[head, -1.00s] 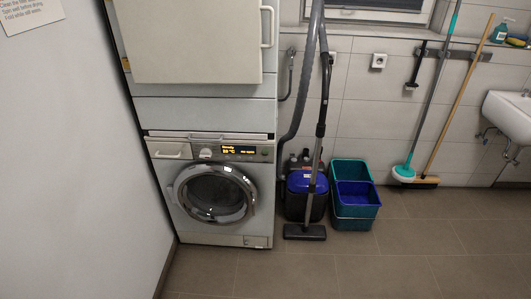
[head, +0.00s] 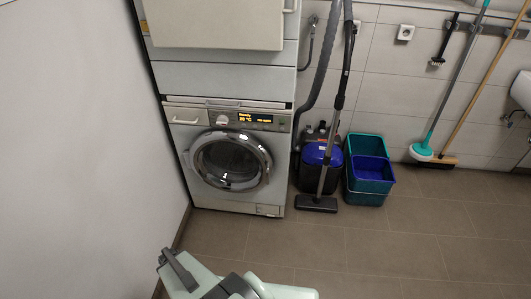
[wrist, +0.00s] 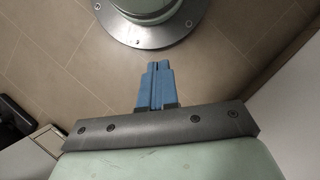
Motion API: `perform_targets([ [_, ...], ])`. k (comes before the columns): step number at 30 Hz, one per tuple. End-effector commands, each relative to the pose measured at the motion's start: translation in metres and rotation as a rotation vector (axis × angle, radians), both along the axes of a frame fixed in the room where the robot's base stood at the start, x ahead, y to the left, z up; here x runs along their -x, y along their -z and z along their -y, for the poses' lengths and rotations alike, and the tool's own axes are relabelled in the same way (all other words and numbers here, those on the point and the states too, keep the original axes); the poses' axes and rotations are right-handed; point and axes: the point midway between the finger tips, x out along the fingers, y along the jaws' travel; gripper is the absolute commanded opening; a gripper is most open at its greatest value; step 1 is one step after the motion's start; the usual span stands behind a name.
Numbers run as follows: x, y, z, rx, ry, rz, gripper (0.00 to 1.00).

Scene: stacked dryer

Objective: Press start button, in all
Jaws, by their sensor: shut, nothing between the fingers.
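The lower front-loading machine (head: 186,137) stands against the wall in the head view, with a round chrome-rimmed door (head: 230,161) that is closed. Its control panel has a knob and an orange lit display (head: 254,118). A separate start button is too small to make out. My gripper (wrist: 157,66) shows in the wrist view with its blue fingers together and nothing between them, over the tiled floor. In the head view part of my arm is at the bottom edge, well in front of and below the machine; the fingers do not show there.
A white upper unit (head: 215,22) is stacked above. A vacuum cleaner (head: 318,181) and a teal and blue bucket set (head: 370,190) stand right of the machine. A pale wall (head: 75,150) bounds the left. The tiled floor (head: 400,255) in front is clear.

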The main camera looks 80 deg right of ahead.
Motion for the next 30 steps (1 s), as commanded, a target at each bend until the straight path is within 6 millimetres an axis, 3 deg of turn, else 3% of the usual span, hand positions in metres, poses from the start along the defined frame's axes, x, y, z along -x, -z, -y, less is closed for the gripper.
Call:
perform_targets([
  [14,0.021,-0.014,0.077,0.047,0.236,0.048,0.0],
  [30,0.062,-0.035,0.16,0.094,0.531,0.126,0.0],
])
